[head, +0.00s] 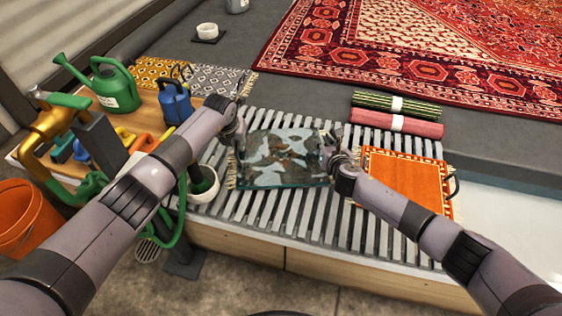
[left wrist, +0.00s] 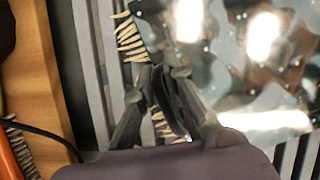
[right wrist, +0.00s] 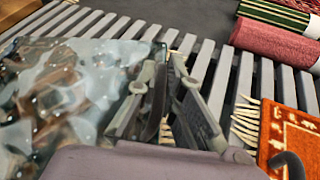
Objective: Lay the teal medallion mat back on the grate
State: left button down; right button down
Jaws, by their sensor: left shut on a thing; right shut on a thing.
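The teal medallion mat (head: 283,160) lies level over the slatted grate (head: 300,222), its pattern mostly hidden under a glossy, wet-looking layer with pale patches. Pale fringe shows at its left end. My left gripper (head: 236,150) is at that end, its fingers (left wrist: 168,98) shut around what looks like a dark loop. My right gripper (head: 333,152) is at the right end, its fingers (right wrist: 163,98) shut on a similar dark piece. The mat's glossy surface also fills the left of the right wrist view (right wrist: 60,95). I cannot tell whether it touches the slats.
An orange fringed mat (head: 405,180) with a dark loop lies close on the right. Green (head: 396,106) and pink (head: 398,124) rolls lie behind it. A wooden bench (head: 152,104) with a green watering can (head: 113,88) stands left. Bare slats lie in front.

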pick_arm(q)
jog(key=c, duration=2)
grip_release()
jog(key=shift+d, duration=0.15)
pick_arm(e)
jog(key=c, duration=2.1)
grip_release()
jog(key=shift+a, duration=0.15)
pick_arm(q)
jog(key=o, duration=0.3)
pick_arm(e)
jog(key=o, duration=0.4)
pick_arm(q)
jog(key=shift+o, duration=0.2)
jog(key=v, duration=1.2)
pick_arm(e)
jog(key=v, duration=1.2)
pick_arm(q)
jog(key=shift+f, duration=0.1)
